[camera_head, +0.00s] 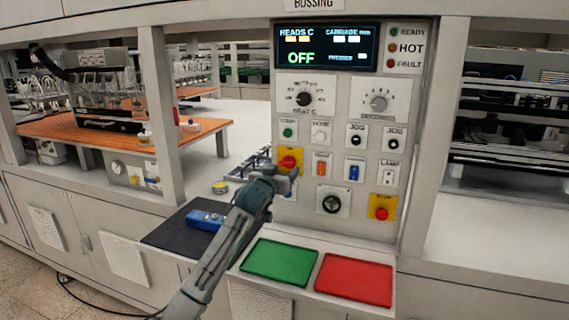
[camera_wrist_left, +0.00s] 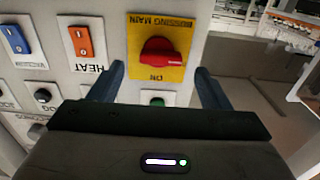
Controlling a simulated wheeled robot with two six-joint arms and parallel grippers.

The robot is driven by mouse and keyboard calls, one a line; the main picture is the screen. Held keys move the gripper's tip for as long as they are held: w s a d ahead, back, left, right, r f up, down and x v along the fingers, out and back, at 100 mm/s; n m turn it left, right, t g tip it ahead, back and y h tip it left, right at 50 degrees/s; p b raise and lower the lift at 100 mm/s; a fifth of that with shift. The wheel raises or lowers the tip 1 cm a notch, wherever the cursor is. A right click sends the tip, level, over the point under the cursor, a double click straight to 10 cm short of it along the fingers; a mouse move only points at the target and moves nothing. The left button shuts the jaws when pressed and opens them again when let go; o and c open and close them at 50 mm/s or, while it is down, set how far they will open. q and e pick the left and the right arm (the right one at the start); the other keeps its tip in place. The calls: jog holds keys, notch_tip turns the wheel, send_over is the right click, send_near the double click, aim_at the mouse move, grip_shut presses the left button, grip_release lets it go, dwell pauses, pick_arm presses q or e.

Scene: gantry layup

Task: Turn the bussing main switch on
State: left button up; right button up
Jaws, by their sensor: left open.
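The bussing main switch (camera_head: 288,162) is a red rotary knob on a yellow plate on the control panel. In the left wrist view the red knob (camera_wrist_left: 161,52) shows upside down under the words BUSSING MAIN, with ON at the plate's other edge. The knob's bar lies roughly across the plate. My left gripper (camera_head: 284,178) is open, just below and in front of the switch. In the left wrist view its fingers (camera_wrist_left: 158,80) are spread on either side of the lower part of the plate, apart from the knob. The panel display (camera_head: 326,47) reads OFF. My right gripper is not in view.
The orange HEAT rocker (camera_head: 321,165) and blue rocker (camera_head: 354,169) sit beside the switch. A red button on yellow (camera_head: 382,212) is lower right. Below are a black mat with a blue device (camera_head: 205,220), a green pad (camera_head: 280,262) and a red pad (camera_head: 354,279).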

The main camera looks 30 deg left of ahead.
aim_at(286, 165)
pick_arm(q)
jog(key=shift+x, duration=0.8)
jog(key=shift+w+a+p, duration=0.2)
jog(key=shift+w+p, duration=0.1)
jog(key=shift+w, duration=0.4)
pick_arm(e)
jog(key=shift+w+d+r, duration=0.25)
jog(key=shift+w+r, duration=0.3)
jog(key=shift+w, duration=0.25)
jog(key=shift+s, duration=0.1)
pick_arm(q)
jog(key=c, duration=1)
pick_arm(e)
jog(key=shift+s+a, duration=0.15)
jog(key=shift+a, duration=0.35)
